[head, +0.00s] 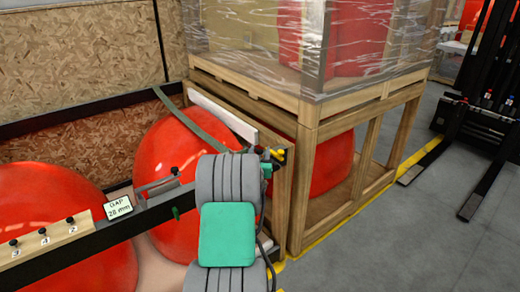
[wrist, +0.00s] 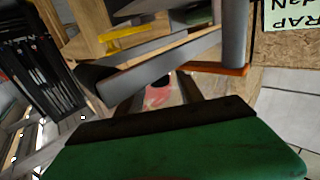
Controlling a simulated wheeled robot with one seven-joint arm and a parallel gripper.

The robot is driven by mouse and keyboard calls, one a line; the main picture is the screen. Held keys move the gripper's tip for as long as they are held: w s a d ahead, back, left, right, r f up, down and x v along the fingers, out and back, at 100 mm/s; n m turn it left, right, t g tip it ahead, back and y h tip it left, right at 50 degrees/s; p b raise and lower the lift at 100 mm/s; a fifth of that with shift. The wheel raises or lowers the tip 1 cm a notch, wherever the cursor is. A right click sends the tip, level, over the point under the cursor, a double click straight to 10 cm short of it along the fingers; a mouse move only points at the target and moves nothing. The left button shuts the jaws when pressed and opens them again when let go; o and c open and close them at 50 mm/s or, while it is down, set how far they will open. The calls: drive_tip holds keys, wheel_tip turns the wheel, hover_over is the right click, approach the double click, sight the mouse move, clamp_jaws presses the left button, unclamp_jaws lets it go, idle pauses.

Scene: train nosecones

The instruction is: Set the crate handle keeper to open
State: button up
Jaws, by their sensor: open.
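My gripper (wrist: 160,88) shows in the wrist view, with its green body along the bottom edge and dark fingers reaching up, apart. A long grey bar (wrist: 160,70) crosses just beyond the fingers, beside a grey upright (wrist: 235,45). I cannot tell whether they touch the gripper. In the head view, my arm covers the gripper and the crate's near corner. A small grey bar with a black knob (head: 160,186) sits on the dark rail (head: 100,235). I cannot tell for sure which part is the handle keeper, or its setting.
Large red nosecones (head: 60,225) lie behind the rail. A sign (head: 118,207) reads "GAP 28 mm", near a numbered wooden strip (head: 45,240). A wooden crate (head: 300,150) with wrapped goods stands behind my arm. A forklift (head: 485,110) is at right, with clear floor before it.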

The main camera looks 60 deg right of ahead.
drive_tip(key=shift+w+d, duration=0.15)
drive_tip(key=shift+d, duration=0.3)
clamp_jaws()
idle(1.1)
